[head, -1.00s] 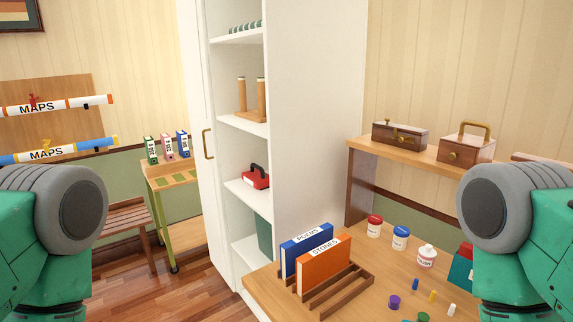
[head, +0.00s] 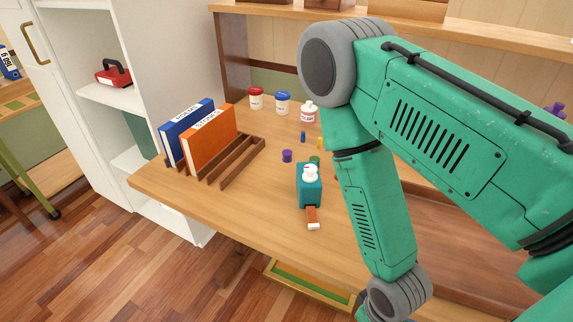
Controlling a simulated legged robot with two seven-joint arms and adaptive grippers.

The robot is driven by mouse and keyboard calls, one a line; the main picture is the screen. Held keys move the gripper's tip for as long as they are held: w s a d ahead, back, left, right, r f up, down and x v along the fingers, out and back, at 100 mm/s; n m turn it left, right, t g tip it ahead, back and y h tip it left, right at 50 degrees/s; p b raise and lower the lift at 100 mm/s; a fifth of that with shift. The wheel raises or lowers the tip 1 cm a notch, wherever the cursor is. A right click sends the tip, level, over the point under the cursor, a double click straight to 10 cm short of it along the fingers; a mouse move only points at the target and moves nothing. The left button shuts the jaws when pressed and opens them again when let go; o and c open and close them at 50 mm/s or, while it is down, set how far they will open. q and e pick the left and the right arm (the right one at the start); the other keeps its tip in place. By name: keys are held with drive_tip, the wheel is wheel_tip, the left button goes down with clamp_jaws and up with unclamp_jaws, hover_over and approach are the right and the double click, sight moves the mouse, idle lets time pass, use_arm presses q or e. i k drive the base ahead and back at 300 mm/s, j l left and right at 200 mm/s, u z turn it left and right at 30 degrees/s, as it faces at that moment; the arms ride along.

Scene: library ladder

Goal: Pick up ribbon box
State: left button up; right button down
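No label marks any box as the ribbon box, so I cannot tell which one it is. Brown boxes stand on the raised shelf at the top edge, one left (head: 329,4) and one right (head: 408,9); their tops are cut off. A teal box-like item (head: 309,188) with a white top stands on the desk, with a brown, white-tipped strip in front. A red box with a black handle (head: 114,74) sits in the white cabinet. My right arm crosses the right half; its gripper is below the picture. My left gripper is out of view.
The desk (head: 245,225) holds a wooden rack (head: 240,162) with a blue book (head: 188,127) and an orange book (head: 210,140). Jars, including a red-lidded one (head: 255,98), and small coloured pieces stand behind. A green-lined drawer or tray (head: 305,287) shows below the front edge.

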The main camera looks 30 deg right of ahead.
sight(309, 195)
drive_tip(key=i+z, duration=0.1)
drive_tip(key=z, duration=1.45)
